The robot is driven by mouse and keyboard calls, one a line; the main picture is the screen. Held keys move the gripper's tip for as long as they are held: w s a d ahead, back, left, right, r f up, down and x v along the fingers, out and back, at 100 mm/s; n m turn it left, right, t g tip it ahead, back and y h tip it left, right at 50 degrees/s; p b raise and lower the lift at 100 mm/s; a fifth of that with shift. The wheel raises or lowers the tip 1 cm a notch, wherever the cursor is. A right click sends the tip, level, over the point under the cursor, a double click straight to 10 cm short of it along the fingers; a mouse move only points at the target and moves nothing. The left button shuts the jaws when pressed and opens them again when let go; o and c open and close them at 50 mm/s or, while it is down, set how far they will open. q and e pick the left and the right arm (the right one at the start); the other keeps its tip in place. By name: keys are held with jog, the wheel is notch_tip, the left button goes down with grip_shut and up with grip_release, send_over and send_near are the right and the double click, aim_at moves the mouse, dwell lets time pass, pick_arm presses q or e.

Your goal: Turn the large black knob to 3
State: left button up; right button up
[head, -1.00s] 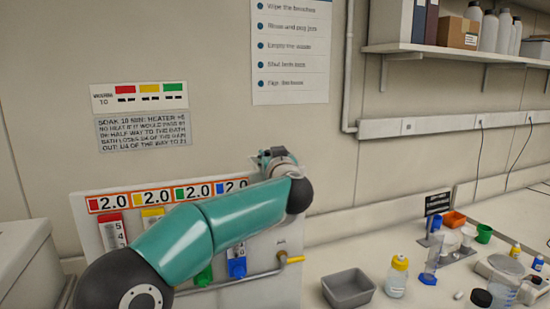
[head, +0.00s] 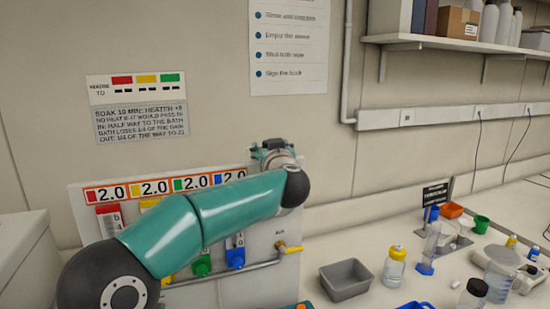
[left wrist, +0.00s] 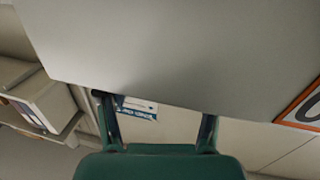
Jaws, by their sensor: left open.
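No large black knob shows in either view; my left arm covers part of the panel. The white panel (head: 262,242) stands against the wall, with a strip of red, yellow, green and blue squares each reading 2.0 (head: 165,188). Below it are a red scale (head: 109,221), a green valve (head: 201,266) and a blue valve (head: 235,257). My left gripper (head: 272,150) is at the panel's upper right corner, partly hidden by its own wrist. In the left wrist view its fingers (left wrist: 157,108) are apart and empty, with a plain pale surface (left wrist: 180,50) close ahead.
A yellow-handled air tap (head: 290,248) sticks out at the panel's right. A grey bin (head: 345,278), a yellow-capped bottle (head: 394,268) and a blue tray (head: 413,306) stand on the bench to the right. A grey box (head: 25,255) stands at the left.

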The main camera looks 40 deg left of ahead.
pick_arm(q)
jog(key=v, duration=1.1)
jog(key=shift+s, duration=0.1)
jog(key=s+a+r+n+g+y, duration=0.3)
jog(key=a+r+g, duration=0.1)
jog(key=r, duration=0.1)
jog(key=w+d+f+n+g+b, duration=0.25)
jog(key=w+d+f+b, duration=0.2)
jog(key=w+d, duration=0.5)
jog(key=shift+g+y, duration=0.3)
jog(key=shift+g, duration=0.15)
jog(key=p+x, duration=0.1)
jog(key=x, duration=0.4)
jog(key=p+x, duration=0.2)
jog(key=x, duration=0.2)
jog(key=s+p+x, duration=0.1)
jog(key=x, duration=0.4)
jog(key=shift+a+p, duration=0.3)
jog(key=shift+a, duration=0.15)
jog(key=shift+w, duration=0.1)
